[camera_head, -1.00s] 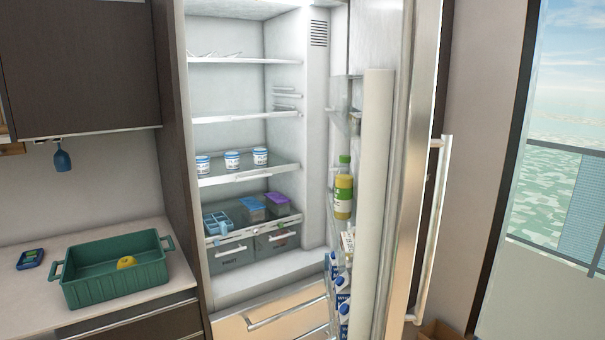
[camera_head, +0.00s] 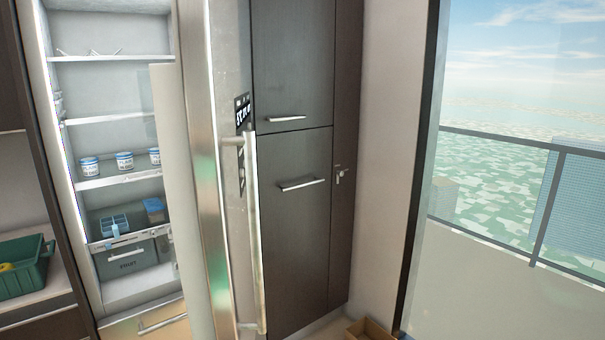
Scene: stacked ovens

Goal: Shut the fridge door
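The fridge door (camera_head: 205,190) stands wide open and is seen nearly edge-on in the head view, left of the middle. A long vertical metal handle (camera_head: 254,230) runs down its outer face, on the right side of the edge. The fridge interior (camera_head: 110,95) shows to the left of the door, with white cups, a blue ice tray (camera_head: 114,225) and a grey drawer (camera_head: 132,262) on its shelves. The door's inner shelves are hidden from this angle. My gripper is not in view.
Dark tall cabinets (camera_head: 290,215) stand right of the door. A cardboard box (camera_head: 368,330) sits on the floor at the bottom. A large window with a railing (camera_head: 500,138) fills the right. A green basket (camera_head: 24,268) is on the counter at far left.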

